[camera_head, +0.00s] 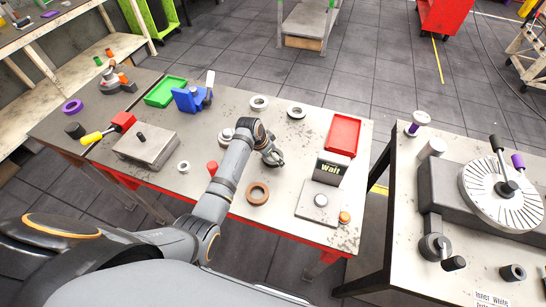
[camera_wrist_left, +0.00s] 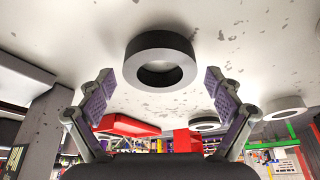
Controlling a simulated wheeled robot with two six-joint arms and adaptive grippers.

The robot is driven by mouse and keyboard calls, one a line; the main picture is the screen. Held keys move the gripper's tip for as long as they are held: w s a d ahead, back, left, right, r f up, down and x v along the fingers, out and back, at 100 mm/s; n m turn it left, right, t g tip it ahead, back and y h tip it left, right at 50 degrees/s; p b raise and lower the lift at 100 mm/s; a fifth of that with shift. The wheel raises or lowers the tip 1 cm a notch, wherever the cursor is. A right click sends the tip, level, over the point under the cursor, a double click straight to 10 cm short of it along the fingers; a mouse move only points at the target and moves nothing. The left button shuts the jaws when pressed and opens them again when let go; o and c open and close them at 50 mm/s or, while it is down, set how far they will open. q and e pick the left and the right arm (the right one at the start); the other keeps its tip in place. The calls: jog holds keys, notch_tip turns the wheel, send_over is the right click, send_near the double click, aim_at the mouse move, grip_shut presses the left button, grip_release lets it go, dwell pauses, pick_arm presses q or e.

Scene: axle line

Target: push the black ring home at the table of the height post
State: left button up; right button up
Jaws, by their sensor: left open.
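A dark grey to black ring (camera_wrist_left: 160,41) lies flat on the table, ahead of my left gripper and centred between its fingers in the left wrist view. My left gripper (camera_head: 274,157) is open and low over the middle of the table in the head view, and it mostly hides that ring there. The fingers (camera_wrist_left: 158,95) look apart from the ring. The height post (camera_head: 330,171), a dark post with a lit "Wait" display, stands to the right of the gripper on a pale plate (camera_head: 306,211) with a grey disc. My right gripper is out of view.
A red tray (camera_head: 343,134), pale rings (camera_head: 296,111) and a brown ring (camera_head: 258,193) lie around the gripper. A blue fixture (camera_head: 188,99) and green tray (camera_head: 165,91) stand to the left.

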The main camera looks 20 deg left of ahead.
pick_arm(q)
jog(key=c, duration=1.4)
jog(key=shift+r, duration=0.15)
